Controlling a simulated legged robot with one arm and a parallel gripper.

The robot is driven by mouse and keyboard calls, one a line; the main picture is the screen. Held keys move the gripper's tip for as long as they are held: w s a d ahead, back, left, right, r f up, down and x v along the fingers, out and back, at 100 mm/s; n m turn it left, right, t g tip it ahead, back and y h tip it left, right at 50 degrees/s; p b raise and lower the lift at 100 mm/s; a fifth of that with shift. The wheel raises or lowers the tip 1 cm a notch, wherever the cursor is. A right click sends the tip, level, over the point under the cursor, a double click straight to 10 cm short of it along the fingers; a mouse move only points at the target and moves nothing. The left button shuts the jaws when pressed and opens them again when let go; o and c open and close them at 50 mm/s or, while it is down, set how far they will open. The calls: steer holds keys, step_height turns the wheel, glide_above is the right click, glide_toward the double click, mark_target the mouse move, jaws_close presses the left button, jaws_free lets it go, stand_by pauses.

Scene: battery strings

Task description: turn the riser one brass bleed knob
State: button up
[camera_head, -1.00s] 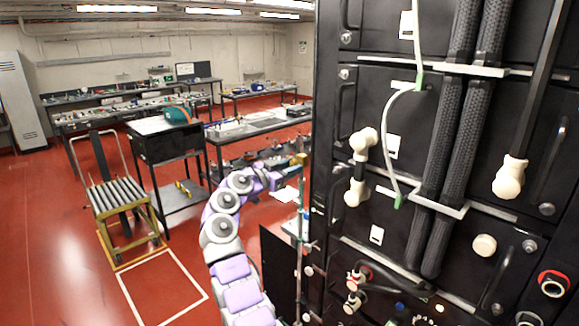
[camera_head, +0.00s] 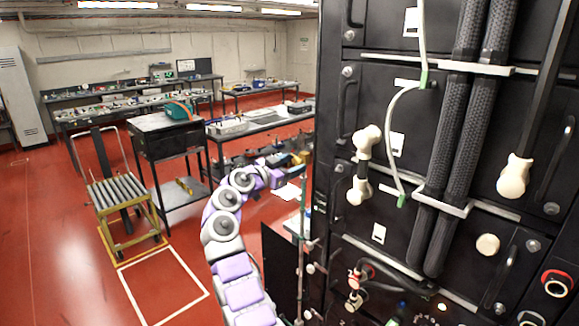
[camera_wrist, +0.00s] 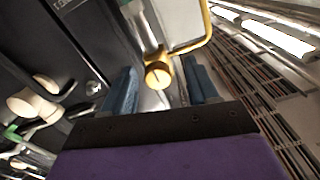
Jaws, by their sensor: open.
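In the wrist view a round brass knob (camera_wrist: 157,75) with a slot mark on its face sits on a pale vertical pipe (camera_wrist: 146,28), beside a curved brass tube (camera_wrist: 203,28). My gripper (camera_wrist: 160,84) is open. Its two blue fingers stand either side of the knob, with gaps between. I cannot tell the depth between fingers and knob. In the head view my purple and grey arm reaches away along the rack's left side; its far end (camera_head: 276,176) is small and the fingers there are unclear.
A tall black rack (camera_head: 335,190) with pale pipe fittings (camera_head: 365,140) and thick black hoses (camera_head: 465,130) fills the right. A roller cart (camera_head: 125,195), a black side table (camera_head: 168,122) and workbenches stand on the left. Red floor between them is clear.

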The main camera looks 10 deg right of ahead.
steer(key=v, duration=1.7)
steer(key=shift+a+b, duration=0.2)
steer(key=shift+b, duration=0.2)
